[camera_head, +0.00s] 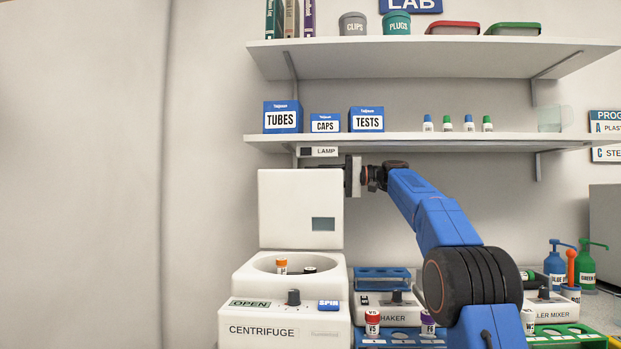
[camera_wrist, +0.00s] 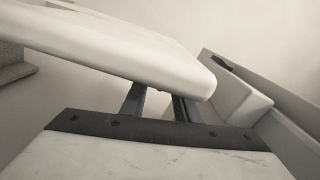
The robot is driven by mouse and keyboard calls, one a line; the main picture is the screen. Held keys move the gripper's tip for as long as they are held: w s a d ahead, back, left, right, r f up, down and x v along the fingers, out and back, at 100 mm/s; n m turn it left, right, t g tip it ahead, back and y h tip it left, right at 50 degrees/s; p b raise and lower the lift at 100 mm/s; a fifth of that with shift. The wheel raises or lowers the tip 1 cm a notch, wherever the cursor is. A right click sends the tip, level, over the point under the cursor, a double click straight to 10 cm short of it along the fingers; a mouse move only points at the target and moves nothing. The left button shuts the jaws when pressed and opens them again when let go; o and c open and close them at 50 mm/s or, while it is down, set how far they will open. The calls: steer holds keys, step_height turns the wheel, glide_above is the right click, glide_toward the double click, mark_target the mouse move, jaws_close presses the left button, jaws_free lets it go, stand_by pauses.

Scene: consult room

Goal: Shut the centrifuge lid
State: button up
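The white centrifuge (camera_head: 284,325) stands on the bench in the head view. Its display reads OPEN. Its lid (camera_head: 290,205) stands upright at the back of the bowl (camera_head: 330,266), which holds an orange-capped tube (camera_head: 281,266) and a dark-topped one. My gripper (camera_head: 352,176) is at the lid's upper right edge. In the wrist view the pale lid (camera_wrist: 140,52) crosses close in front of my gripper (camera_wrist: 158,102). Two dark bars of it show, but their ends are hidden behind the lid, so its opening and any contact are unclear.
The lower shelf (camera_head: 400,138) with a lamp tag runs just above the lid and my gripper. A shaker (camera_head: 393,311) and tube racks stand right of the centrifuge, under my arm. The wall to the left is bare.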

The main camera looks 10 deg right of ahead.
steer(key=shift+x, duration=0.8)
steer(key=shift+c, duration=0.3)
jaws_close()
steer(key=shift+s, duration=0.1)
